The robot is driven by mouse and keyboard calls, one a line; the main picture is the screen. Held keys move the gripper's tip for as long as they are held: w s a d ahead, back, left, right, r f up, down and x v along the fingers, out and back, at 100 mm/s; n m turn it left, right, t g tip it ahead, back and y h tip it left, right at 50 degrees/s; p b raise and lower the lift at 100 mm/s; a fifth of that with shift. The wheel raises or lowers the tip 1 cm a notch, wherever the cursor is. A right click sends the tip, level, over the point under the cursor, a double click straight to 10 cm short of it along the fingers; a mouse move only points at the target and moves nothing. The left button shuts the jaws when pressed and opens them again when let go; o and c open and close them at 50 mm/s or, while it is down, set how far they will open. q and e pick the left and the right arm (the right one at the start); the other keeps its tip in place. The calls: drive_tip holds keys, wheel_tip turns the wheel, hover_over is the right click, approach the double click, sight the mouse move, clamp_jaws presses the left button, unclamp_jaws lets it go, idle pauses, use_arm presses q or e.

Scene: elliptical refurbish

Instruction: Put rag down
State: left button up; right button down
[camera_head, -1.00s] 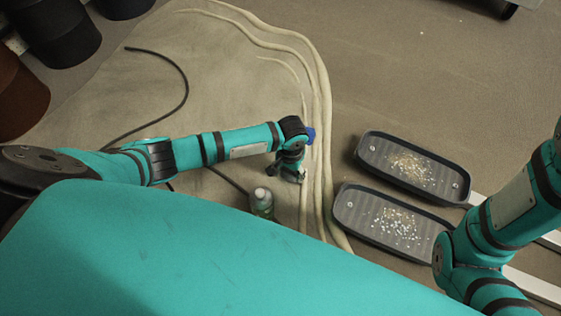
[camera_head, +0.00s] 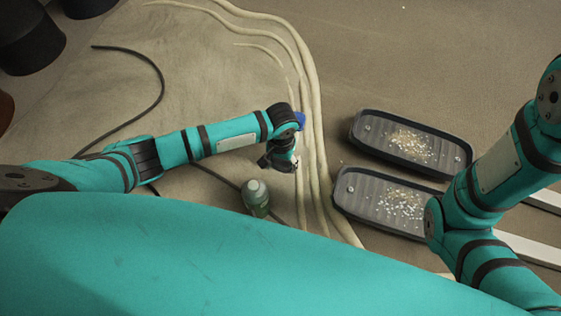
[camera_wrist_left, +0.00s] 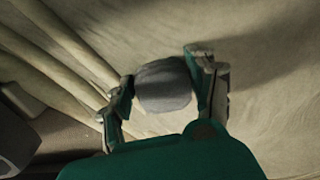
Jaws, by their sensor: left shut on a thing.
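My left gripper (camera_head: 281,161) hangs over the sandy floor, beside the pale ridges, near the middle of the head view. In the left wrist view the left gripper (camera_wrist_left: 160,95) is shut on a rounded grey thing, which I take to be the rag (camera_wrist_left: 163,87). The fingers touch it on both sides. In the head view the rag is mostly hidden by the gripper. I cannot tell whether the rag touches the floor. My right arm shows at the right, but its gripper is out of view.
A green bottle (camera_head: 257,198) with a pale cap stands close to the left gripper. Two dark trays, far (camera_head: 367,142) and near (camera_head: 349,205), hold pale bits at the right. A dark cable (camera_head: 161,82) lies at left. Dark pots (camera_head: 32,35) stand at upper left.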

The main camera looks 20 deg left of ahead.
use_arm(q)
drive_tip(key=o, duration=1)
